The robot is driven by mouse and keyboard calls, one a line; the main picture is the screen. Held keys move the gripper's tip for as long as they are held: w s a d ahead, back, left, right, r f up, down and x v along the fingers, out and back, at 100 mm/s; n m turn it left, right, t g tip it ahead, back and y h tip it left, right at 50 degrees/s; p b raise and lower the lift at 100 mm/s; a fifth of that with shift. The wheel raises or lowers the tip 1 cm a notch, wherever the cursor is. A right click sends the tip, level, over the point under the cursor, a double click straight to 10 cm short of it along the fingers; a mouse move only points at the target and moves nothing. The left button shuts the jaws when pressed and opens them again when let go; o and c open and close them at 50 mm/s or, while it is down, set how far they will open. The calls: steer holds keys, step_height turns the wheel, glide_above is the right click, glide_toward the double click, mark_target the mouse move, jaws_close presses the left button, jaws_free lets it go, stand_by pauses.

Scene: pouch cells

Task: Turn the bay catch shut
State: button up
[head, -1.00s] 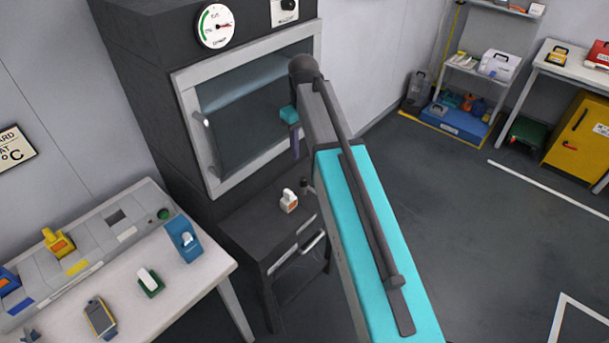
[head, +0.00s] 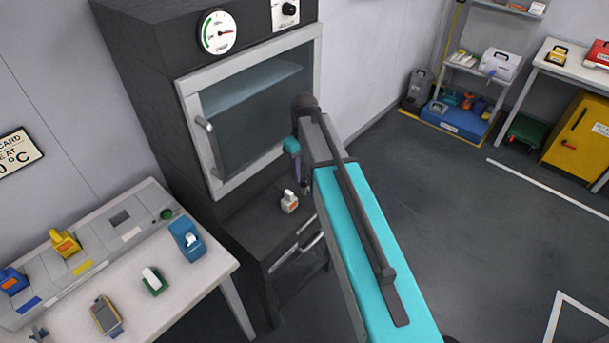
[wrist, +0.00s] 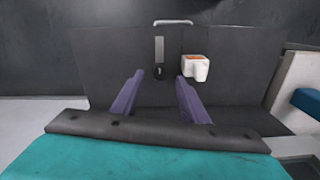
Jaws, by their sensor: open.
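My gripper (wrist: 160,78) is open in the wrist view, its two purple fingers apart with nothing held between them. Just past the fingertips, a small dark knob (wrist: 159,72) stands at the end of a grey strip (wrist: 159,49) on the dark ledge. It looks like the catch, but no label shows. In the head view the knob (head: 304,187) is close below my gripper (head: 297,165), which is partly hidden by my arm. A white and orange piece (wrist: 195,67) stands right of the knob, near the right finger; it also shows in the head view (head: 289,201).
The oven door (head: 250,105) is shut behind the ledge, its handle (head: 209,145) at the left. The white bench (head: 190,290) with several cells and holders is at left.

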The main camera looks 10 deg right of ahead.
mark_target(304, 180)
steer(key=shift+f+p, duration=0.4)
steer(key=shift+f, duration=1.3)
jaws_close()
